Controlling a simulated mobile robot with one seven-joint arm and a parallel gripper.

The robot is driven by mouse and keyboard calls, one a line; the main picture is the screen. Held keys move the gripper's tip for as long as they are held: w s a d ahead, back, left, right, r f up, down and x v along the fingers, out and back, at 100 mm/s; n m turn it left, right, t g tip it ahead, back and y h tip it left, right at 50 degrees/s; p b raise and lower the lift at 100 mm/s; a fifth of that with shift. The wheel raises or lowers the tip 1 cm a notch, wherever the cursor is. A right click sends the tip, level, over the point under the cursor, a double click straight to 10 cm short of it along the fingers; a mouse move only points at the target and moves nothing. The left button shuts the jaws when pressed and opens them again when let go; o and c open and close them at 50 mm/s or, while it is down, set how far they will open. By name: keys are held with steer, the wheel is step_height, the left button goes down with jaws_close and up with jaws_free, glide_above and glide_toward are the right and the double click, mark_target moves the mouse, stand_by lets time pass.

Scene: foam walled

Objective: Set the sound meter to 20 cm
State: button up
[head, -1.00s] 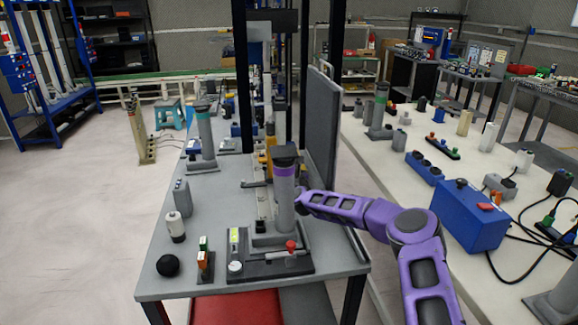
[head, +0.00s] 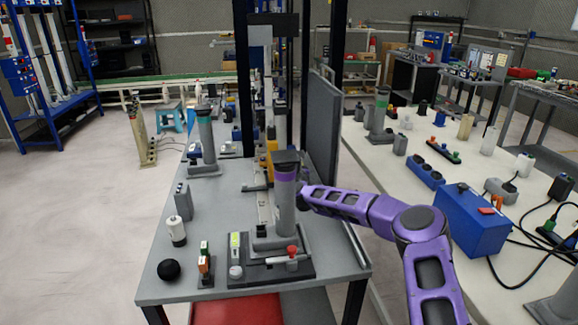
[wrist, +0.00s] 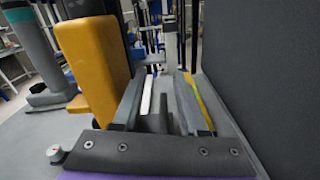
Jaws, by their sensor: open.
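I cannot tell for certain which object is the sound meter. A narrow rail with a pale strip (wrist: 148,95) and a yellow strip (wrist: 203,98) runs away from me in the wrist view. My gripper (wrist: 160,82) is open, its two grey fingers spread over this rail with a dark upright piece (wrist: 163,108) between them. I see no grip on anything. In the head view my gripper is hidden behind the grey column with a purple band (head: 285,195). Scale numbers are too small to read.
A dark foam panel (wrist: 262,70) stands close on the right of my gripper; it also shows in the head view (head: 321,125). A yellow block (wrist: 90,65) stands close on the left. Near the bench's front are a black ball (head: 168,270) and a red knob (head: 291,250).

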step_height(320, 180, up, 7)
steer(key=shift+f, duration=0.1)
stand_by(0.4)
